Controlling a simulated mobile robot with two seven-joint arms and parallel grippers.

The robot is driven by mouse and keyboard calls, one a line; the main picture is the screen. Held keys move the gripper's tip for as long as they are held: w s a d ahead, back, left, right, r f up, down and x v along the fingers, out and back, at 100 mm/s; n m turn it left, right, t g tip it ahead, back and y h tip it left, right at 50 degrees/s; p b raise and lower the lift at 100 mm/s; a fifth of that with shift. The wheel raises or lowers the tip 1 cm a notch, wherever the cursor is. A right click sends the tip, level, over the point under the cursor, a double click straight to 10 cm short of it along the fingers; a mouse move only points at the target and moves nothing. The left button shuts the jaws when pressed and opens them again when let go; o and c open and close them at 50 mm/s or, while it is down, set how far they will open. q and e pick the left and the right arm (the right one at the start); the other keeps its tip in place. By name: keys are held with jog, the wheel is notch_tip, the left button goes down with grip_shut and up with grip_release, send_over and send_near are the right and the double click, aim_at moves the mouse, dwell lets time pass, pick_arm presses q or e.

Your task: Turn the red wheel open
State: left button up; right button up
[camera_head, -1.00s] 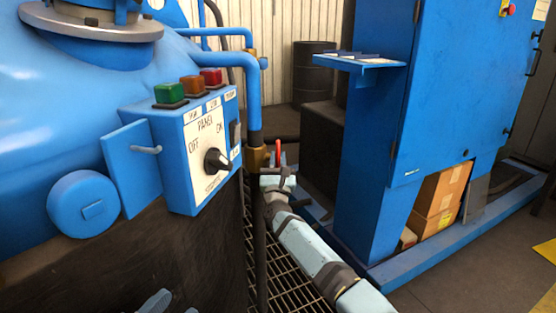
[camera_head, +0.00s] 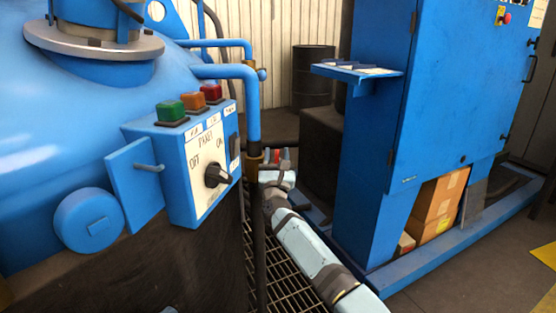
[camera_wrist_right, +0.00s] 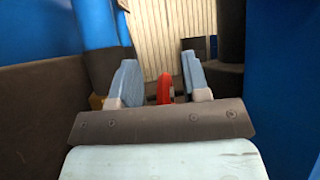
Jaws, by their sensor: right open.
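In the right wrist view the red wheel (camera_wrist_right: 165,88) appears edge-on between the fingers. My right gripper (camera_head: 277,168) is open, with one pale blue finger on each side of the wheel. In the right wrist view the right gripper (camera_wrist_right: 160,82) shows a gap between each finger and the wheel. Most of the wheel's face is hidden. My left gripper cannot be made out in either view.
A control panel (camera_head: 205,175) with a black knob and colored buttons stands left of my right arm, on the blue tank (camera_head: 60,120). A blue cabinet (camera_head: 385,190) with a small shelf (camera_head: 355,72) stands on the right. Metal grating (camera_head: 285,280) lies below.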

pick_arm(q)
jog(key=s+n+p, duration=0.1)
jog(key=p, duration=0.1)
jog(key=d+n+p, duration=0.1)
jog(key=n, duration=0.1)
jog(key=shift+s+r+g+p, duration=0.15)
jog(key=shift+s+g+p, duration=0.25)
pick_arm(e)
notch_tip(320, 180, up, 16)
jog(key=shift+w+f, duration=0.25)
jog(key=shift+w, duration=0.1)
